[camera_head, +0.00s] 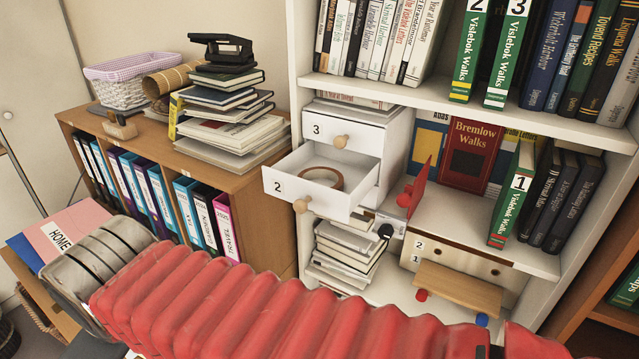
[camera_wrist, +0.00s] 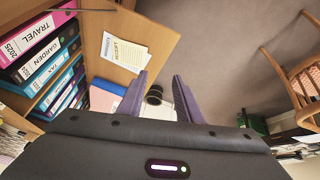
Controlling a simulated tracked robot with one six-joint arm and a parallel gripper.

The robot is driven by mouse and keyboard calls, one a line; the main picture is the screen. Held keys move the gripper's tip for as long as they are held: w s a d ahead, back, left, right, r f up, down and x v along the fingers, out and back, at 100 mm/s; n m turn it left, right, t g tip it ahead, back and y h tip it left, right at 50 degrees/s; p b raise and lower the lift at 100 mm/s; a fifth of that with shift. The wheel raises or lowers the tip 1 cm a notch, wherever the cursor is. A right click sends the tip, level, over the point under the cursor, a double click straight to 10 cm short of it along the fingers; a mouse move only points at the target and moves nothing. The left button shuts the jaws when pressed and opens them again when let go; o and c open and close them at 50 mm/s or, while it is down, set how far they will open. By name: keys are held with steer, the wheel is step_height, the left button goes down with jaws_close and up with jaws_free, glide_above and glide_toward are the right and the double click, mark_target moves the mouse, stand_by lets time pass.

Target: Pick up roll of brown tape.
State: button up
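The roll of brown tape (camera_head: 322,178) lies flat inside the open drawer marked 2 (camera_head: 292,188), which is pulled out of a small white drawer unit on the shelf. The drawer's front wall hides part of the roll's lower edge. My gripper (camera_wrist: 160,78) shows in the wrist view with its two purple-grey fingers apart and nothing held between them. It points at the floor and a wooden panel, away from the drawer. The tape does not show in the wrist view. The gripper's fingers cannot be made out in the head view.
Drawer 3 (camera_head: 367,134) above is shut. A stack of books (camera_head: 345,250) stands below the open drawer. A red flap (camera_head: 419,186) rises to its right. A wooden cabinet with binders (camera_head: 256,200) stands left. My red arm cover spans the foreground. A chair (camera_wrist: 295,80) is at right.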

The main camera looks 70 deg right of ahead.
steer(key=d+r+n+g+h, duration=0.1)
steer(key=d+r+n+h, duration=0.1)
steer(key=d+r+n, duration=0.5)
steer(key=d+r+n+g+h, duration=0.15)
steer(key=d+r, duration=0.25)
steer(key=d, duration=0.7)
steer(key=s+d+r+n+g, duration=0.1)
steer(key=s+d+r+n, duration=0.1)
steer(key=d, duration=0.3)
steer(key=s+d+r+n+g+h, duration=0.1)
steer(key=s+d+r+n, duration=0.1)
steer(key=s+d+r, duration=0.1)
steer(key=s+d+r+n+g+h, duration=0.1)
steer(key=s+d+r+n+g, duration=0.1)
steer(key=d, duration=0.6)
step_height(320, 180, up, 2)
steer(key=shift+s+r, duration=0.25)
steer(key=shift+s, duration=0.25)
glide_toward(303, 174)
steer(key=shift+d+x, duration=0.2)
steer(key=shift+x, duration=1.4)
steer(key=shift+r, duration=0.15)
steer(key=shift+x, duration=2.6)
steer(key=shift+a, duration=0.15)
